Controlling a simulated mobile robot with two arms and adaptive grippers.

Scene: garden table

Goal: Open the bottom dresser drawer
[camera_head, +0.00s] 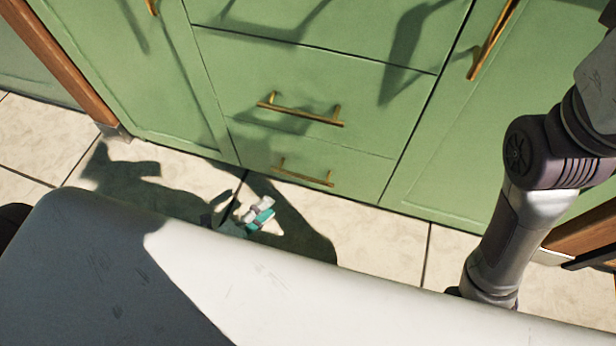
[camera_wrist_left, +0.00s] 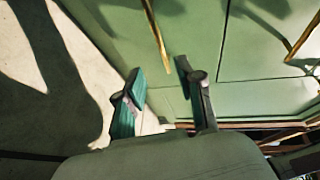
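The bottom drawer (camera_head: 262,160) is the lowest front of the green dresser, flush with the fronts around it. Its gold bar handle (camera_head: 305,175) runs across it; a gold bar that appears to be this handle (camera_wrist_left: 156,38) also shows in the left wrist view. My left gripper (camera_head: 257,214), with teal finger pads, is low in front of the dresser, below and left of the handle in the head view. In the left wrist view its two fingers (camera_wrist_left: 163,88) are apart and empty, and the handle is ahead, not between them. My right gripper is out of view.
A middle drawer with a gold handle (camera_head: 300,110) is above. Cabinet doors with gold handles (camera_head: 492,40) flank the drawers. Wooden legs (camera_head: 62,65) stand at the dresser's sides. Pale floor tiles (camera_head: 375,240) in front are clear. My right arm is at the right.

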